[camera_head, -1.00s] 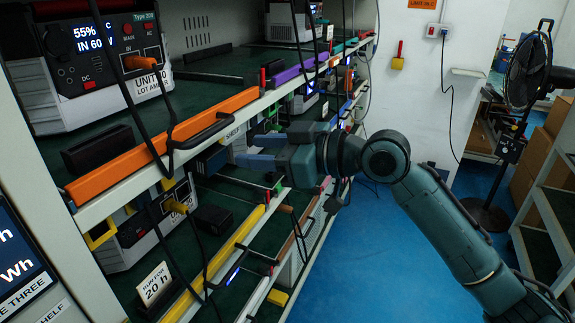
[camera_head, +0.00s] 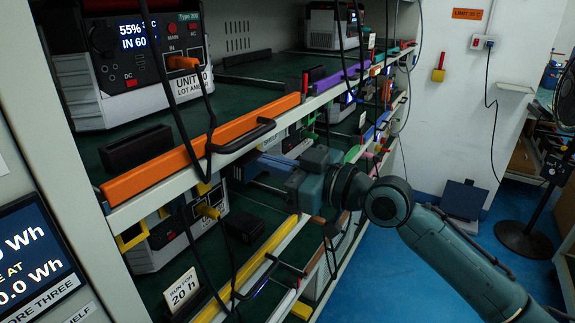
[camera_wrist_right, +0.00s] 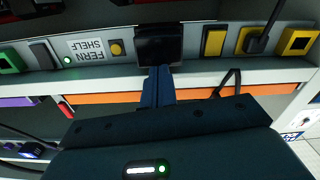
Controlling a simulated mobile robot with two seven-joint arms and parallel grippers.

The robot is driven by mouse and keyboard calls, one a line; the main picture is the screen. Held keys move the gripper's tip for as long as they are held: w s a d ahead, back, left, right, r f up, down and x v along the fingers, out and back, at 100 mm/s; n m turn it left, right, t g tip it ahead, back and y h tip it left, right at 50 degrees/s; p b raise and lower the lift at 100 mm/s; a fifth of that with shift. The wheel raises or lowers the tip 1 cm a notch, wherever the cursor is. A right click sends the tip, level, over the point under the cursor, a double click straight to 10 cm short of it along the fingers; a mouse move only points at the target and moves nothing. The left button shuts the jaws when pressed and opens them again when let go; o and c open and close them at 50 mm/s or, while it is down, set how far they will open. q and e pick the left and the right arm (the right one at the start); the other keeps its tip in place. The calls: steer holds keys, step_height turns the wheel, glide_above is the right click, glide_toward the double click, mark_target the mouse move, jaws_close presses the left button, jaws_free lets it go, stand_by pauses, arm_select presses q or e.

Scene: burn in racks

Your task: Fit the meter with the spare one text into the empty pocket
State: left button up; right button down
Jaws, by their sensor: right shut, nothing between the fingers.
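My right gripper (camera_head: 270,163) reaches in from the right under the upper shelf's front edge. Its fingers are shut with nothing between them. In the right wrist view the closed blue fingertips (camera_wrist_right: 158,82) are right at a black block (camera_wrist_right: 158,45) on the grey socket strip; touching or just apart, I cannot tell. No text shows on this block, so I cannot tell if it is the spare one meter. A yellow frame with a dark centre (camera_wrist_right: 298,42) sits at the strip's right end. No "spare one" text is readable. My left gripper is not in view.
The strip carries a FERN SHELF label (camera_wrist_right: 88,49), yellow sockets and a plugged cable. An orange bar (camera_head: 200,150) with a black handle runs along the shelf edge. Cables hang down in front. A power unit (camera_head: 130,65) stands on the upper shelf.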

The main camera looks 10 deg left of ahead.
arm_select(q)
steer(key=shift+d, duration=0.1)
arm_select(e)
steer(key=shift+a, duration=0.2)
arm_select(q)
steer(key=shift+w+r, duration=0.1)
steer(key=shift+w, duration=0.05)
arm_select(e)
steer(key=shift+w+a, duration=0.15)
steer(key=shift+a, duration=0.05)
arm_select(q)
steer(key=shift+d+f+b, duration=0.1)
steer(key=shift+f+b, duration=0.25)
steer(key=shift+b, duration=0.1)
arm_select(e)
steer(key=v, duration=0.3)
arm_select(q)
steer(key=b, duration=0.2)
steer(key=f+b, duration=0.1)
steer(key=b, duration=0.1)
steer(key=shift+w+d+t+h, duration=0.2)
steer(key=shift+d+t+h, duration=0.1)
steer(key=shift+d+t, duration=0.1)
arm_select(e)
steer(key=v, duration=1.3)
